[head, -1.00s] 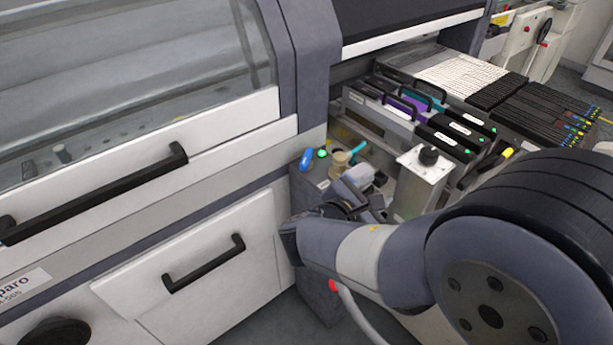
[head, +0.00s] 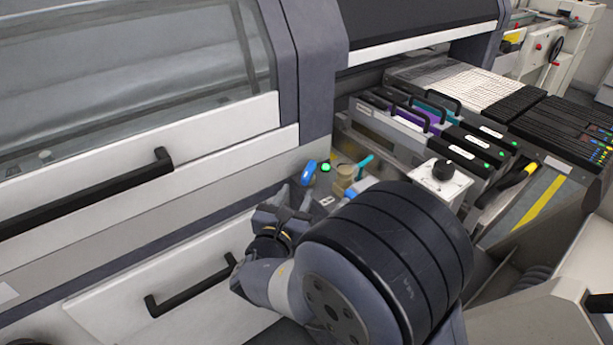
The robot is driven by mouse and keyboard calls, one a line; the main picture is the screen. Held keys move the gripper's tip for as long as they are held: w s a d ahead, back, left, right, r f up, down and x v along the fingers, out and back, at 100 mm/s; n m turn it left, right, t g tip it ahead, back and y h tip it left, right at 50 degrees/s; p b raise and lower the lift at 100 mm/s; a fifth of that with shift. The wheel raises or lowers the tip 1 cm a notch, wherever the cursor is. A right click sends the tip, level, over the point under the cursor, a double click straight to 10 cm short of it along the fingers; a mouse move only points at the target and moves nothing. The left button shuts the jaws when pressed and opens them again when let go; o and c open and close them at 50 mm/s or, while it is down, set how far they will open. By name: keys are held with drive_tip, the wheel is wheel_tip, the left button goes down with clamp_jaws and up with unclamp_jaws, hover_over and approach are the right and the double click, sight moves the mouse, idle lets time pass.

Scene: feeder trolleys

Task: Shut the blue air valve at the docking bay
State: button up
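The blue air valve handle (head: 309,173) stands slanted beside a glowing green light at the docking bay, near the machine's dark grey corner post. My gripper (head: 294,190) is just below and left of the valve in the picture, its fingers pointing up towards it. The two fingers look spread with a gap between them, and nothing shows in the gap. A small gap seems to separate the fingertips from the valve, but I cannot tell the depth. My arm hides the lower part of the bay.
The green light (head: 326,168) and a tan round fitting (head: 345,174) are right of the valve. A teal lever (head: 365,162) and a white box with a black knob (head: 440,180) stand further right. A black drawer handle (head: 190,285) is at lower left.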

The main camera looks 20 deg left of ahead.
sight(304, 179)
drive_tip(key=w, duration=0.5)
drive_tip(key=w+a, duration=0.1)
drive_tip(key=w, duration=0.1)
drive_tip(key=shift+w, duration=0.35)
drive_tip(key=shift+d, duration=0.1)
drive_tip(key=shift+c, duration=0.2)
clamp_jaws()
